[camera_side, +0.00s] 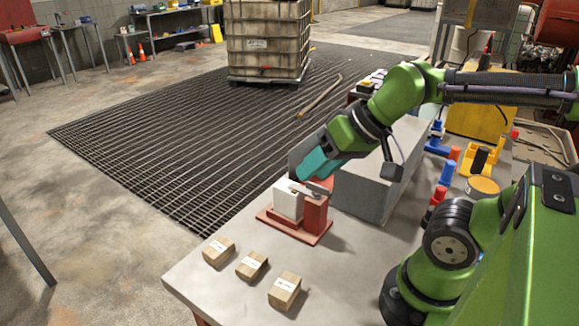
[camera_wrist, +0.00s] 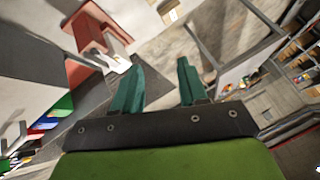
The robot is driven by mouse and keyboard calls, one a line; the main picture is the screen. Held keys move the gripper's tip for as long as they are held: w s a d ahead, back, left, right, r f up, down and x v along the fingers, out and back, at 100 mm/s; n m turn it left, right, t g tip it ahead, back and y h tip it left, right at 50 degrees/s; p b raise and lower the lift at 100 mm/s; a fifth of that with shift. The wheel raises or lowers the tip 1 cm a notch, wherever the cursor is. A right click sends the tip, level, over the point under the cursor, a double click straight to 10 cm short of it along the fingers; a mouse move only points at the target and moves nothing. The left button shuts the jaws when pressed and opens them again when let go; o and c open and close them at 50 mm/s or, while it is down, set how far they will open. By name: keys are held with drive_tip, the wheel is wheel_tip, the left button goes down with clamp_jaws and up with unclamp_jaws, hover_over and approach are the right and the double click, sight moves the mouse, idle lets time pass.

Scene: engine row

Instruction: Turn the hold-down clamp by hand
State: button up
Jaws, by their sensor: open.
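The hold-down clamp is a small grey bar (camera_side: 318,187) lying across the top of a red block (camera_side: 315,213) and reaching toward a white block (camera_side: 288,200). Both blocks stand on a red base plate (camera_side: 296,232) on the bench. My gripper (camera_side: 306,167) is just above the fixture, its teal fingers close over the clamp. In the wrist view my gripper (camera_wrist: 148,58) shows its two fingers spread apart with nothing between them. The red fixture (camera_wrist: 90,35) and a pale piece (camera_wrist: 118,62) lie beside the left finger. Whether the fingers touch the clamp is unclear.
A large grey box (camera_side: 370,185) stands right behind the fixture. Three small cardboard boxes (camera_side: 250,265) sit along the bench's front edge. Blue and red parts (camera_side: 442,180) and a yellow item (camera_side: 482,160) are at right. The bench (camera_side: 215,290) is bare around the cardboard boxes.

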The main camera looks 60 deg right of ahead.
drive_tip(key=shift+c, duration=0.7)
drive_tip(key=shift+w+d+f, duration=0.1)
drive_tip(key=shift+d+f, duration=0.05)
drive_tip(key=shift+f, duration=0.1)
drive_tip(key=shift+c, duration=0.2)
wheel_tip(320, 180, up, 4)
drive_tip(key=n+g+h, duration=0.2)
drive_tip(key=n+g, duration=0.1)
drive_tip(key=g, duration=0.3)
hover_over(309, 187)
drive_tip(key=shift+s+n+g, duration=0.5)
drive_tip(key=shift+s+g, duration=0.1)
drive_tip(key=shift+s, duration=0.4)
drive_tip(key=f, duration=1.5)
drive_tip(key=shift+d, duration=0.2)
drive_tip(key=shift+c, duration=0.2)
clamp_jaws()
